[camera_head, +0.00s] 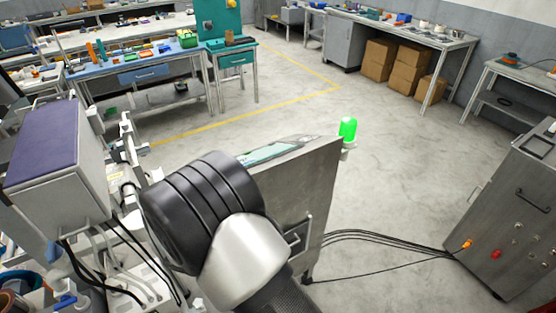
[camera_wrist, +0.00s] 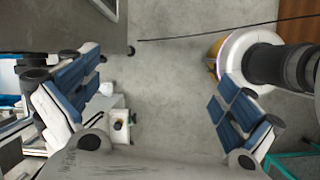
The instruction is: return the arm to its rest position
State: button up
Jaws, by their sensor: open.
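My gripper (camera_wrist: 155,98) shows in the wrist view with its two blue-padded fingers spread wide apart. Nothing is between them; bare grey floor (camera_wrist: 165,65) shows through the gap. In the head view my black and silver arm rises through the lower middle, and my gripper cannot be made out there. I see no film reel that I can clearly identify in either view.
A metal cabinet with a green lamp (camera_head: 348,128) stands just behind my arm. A purple-topped machine (camera_head: 55,150) is close on the left. A grey cabinet (camera_head: 515,205) with cables stands right. Workbenches (camera_head: 145,72) and cardboard boxes (camera_head: 378,60) line the back. Open floor (camera_head: 400,150) lies between.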

jog(key=d+r+m+y, duration=0.1)
jog(key=d+r+m, duration=0.5)
jog(key=r, duration=0.5)
jog(key=d+r+m+y, duration=0.1)
jog(key=d+r+m, duration=0.3)
jog(key=d+r, duration=0.65)
jog(key=s+d+r+m+t+y, duration=0.1)
jog(key=s+d+r+m+t, duration=0.1)
jog(key=s+d+r+m, duration=0.7)
jog(key=s+r+m, duration=0.2)
jog(key=s+r, duration=0.1)
jog(key=s, duration=0.2)
jog(key=shift+s+d+m+t+y+b, duration=0.2)
jog(key=shift+s+m+t+y+b, duration=0.1)
jog(key=shift+s+b, duration=0.1)
jog(key=shift+s, duration=0.3)
